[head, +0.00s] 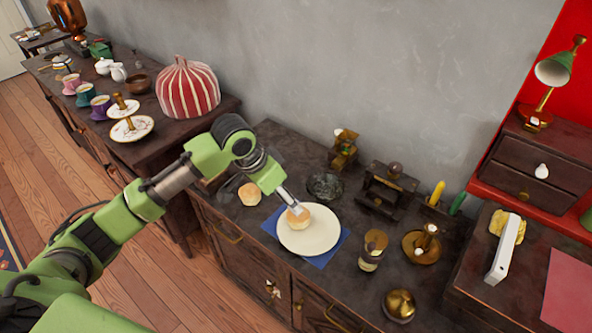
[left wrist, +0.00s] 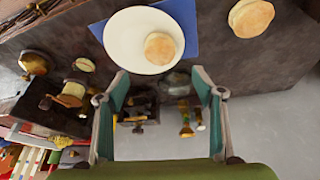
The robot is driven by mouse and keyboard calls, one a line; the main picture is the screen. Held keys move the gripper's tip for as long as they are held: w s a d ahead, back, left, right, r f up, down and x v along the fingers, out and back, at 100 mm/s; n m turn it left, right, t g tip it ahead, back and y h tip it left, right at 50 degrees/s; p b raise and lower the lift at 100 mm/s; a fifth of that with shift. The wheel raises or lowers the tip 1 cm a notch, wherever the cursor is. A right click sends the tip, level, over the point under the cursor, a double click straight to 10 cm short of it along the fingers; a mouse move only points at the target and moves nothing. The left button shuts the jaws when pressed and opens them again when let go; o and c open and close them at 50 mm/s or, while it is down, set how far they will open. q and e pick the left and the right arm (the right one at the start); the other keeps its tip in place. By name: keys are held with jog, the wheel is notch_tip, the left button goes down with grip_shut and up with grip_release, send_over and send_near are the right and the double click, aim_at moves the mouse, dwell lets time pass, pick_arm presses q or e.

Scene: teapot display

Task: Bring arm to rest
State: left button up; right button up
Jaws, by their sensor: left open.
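My left arm comes in from the left in the head view, with its left gripper (head: 292,203) over the cream plate (head: 318,243). A round bun (head: 299,219) rests on the plate, partly hidden by the gripper in the head view. In the left wrist view my left gripper (left wrist: 160,80) is open, its two fingers wide apart with nothing held between them. The bun (left wrist: 159,48) and plate (left wrist: 122,40) lie beyond the fingertips. My right gripper is in neither view.
The plate sits on a blue napkin (head: 322,260). A second bun (head: 249,194) lies to its left. Brass items, a dark glass ashtray (head: 325,186) and a jar (head: 371,250) stand nearby. A striped tea cosy (head: 187,88) and tiered stand (head: 131,128) occupy the left cabinet.

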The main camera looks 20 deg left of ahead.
pick_arm(q)
jog(key=s+d+f, duration=0.4)
jog(key=s, duration=0.1)
jog(key=s+d+f, duration=0.2)
jog(key=s, duration=0.1)
jog(key=shift+d+f, duration=0.15)
jog(key=shift+f, duration=0.15)
jog(key=s+a+f+n+y, duration=0.1)
jog(key=s+a+f+n, duration=0.15)
jog(key=s, duration=0.75)
jog(key=s+a+f+n+y, duration=0.15)
jog(key=s+a, duration=0.25)
jog(key=s, duration=0.7)
notch_tip(320, 180, down, 26)
jog(key=s+g, duration=0.1)
jog(key=g, duration=0.1)
jog(key=s+a+f, duration=0.2)
jog(key=s+f, duration=1.4)
jog(key=s, duration=0.1)
jog(key=shift+a+f+g, duration=0.15)
jog(key=shift+a+g, duration=0.25)
